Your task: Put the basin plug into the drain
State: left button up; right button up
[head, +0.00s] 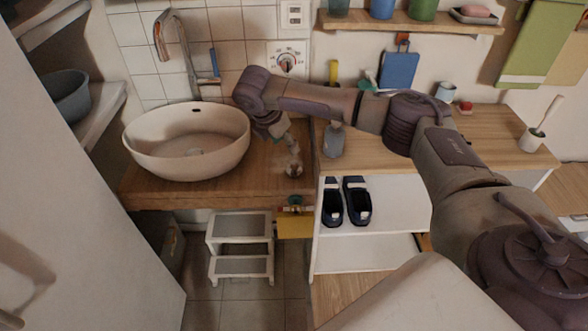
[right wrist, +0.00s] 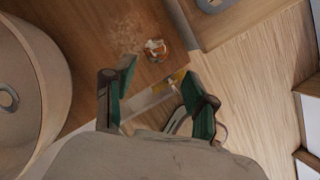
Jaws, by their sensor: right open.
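A pale oval basin (head: 147,160) stands on the wooden counter at the left in the head view; its drain (head: 193,152) shows as a small spot at the bottom. In the right wrist view, the drain (right wrist: 8,97) is a metal ring at the left edge. A small round object with a pale top and coppery rim, apparently the plug (head: 293,169), lies on the counter right of the basin; it also shows in the right wrist view (right wrist: 157,50). My right gripper (head: 291,150) is open above it, its green-padded fingers (right wrist: 160,78) apart and empty. My left gripper is not in view.
A grey bottle (head: 333,141) stands on the shelf unit right of the gripper. Dark shoes (head: 356,200) stand on the shelf below.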

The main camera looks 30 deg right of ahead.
send_over(294, 163)
jog(key=a, duration=0.2)
jog(key=f, duration=0.5)
jog(key=shift+s+d+f, duration=0.2)
jog(key=shift+d+f, duration=0.05)
jog(key=x, duration=0.5)
jog(key=shift+w+f, duration=0.1)
jog(key=shift+f, duration=0.3)
jog(key=shift+a, duration=0.1)
grip_shut()
jog(key=shift+r, duration=0.1)
